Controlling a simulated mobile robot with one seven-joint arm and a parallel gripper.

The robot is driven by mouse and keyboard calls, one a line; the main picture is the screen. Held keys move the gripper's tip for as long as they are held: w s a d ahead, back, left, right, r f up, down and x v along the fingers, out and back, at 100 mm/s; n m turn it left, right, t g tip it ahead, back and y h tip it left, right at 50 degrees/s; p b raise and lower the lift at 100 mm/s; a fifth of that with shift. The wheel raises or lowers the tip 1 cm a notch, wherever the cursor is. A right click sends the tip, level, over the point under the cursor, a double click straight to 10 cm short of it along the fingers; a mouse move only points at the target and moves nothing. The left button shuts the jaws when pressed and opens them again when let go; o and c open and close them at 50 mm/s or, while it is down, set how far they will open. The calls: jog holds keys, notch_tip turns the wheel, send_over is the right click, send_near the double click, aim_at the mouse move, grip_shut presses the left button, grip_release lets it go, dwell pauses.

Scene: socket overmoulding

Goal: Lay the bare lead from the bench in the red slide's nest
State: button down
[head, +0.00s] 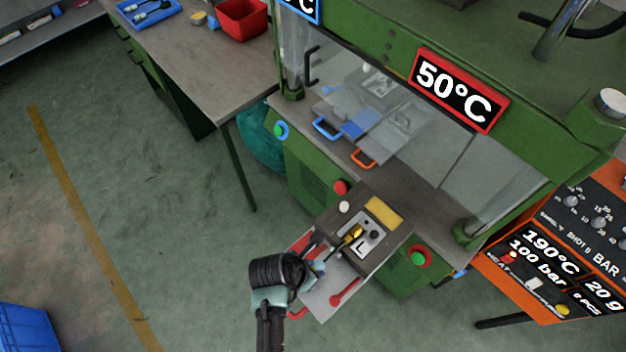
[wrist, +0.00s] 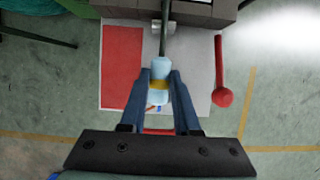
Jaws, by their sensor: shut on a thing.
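My gripper (wrist: 160,84) is shut on the lead (wrist: 160,68). The lead shows a pale blue body with a yellow band between the fingers, and a dark cable running away from it towards the machine. In the head view my gripper (head: 316,268) is over the near part of the pulled-out slide (head: 322,302), a pale plate with red parts. The nest (head: 366,243), a grey metal plate with a brass piece on it, lies just beyond the gripper. My wrist hides part of the slide. I cannot tell whether the lead touches the nest.
A red-knobbed lever (wrist: 222,97) stands at the slide's right. A bench (head: 200,70) with a red bin (head: 241,18) is at the back left. Floor at left is open.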

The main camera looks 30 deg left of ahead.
jog(key=c, duration=0.6)
grip_release()
jog(key=shift+o, duration=0.2)
jog(key=v, duration=1.3)
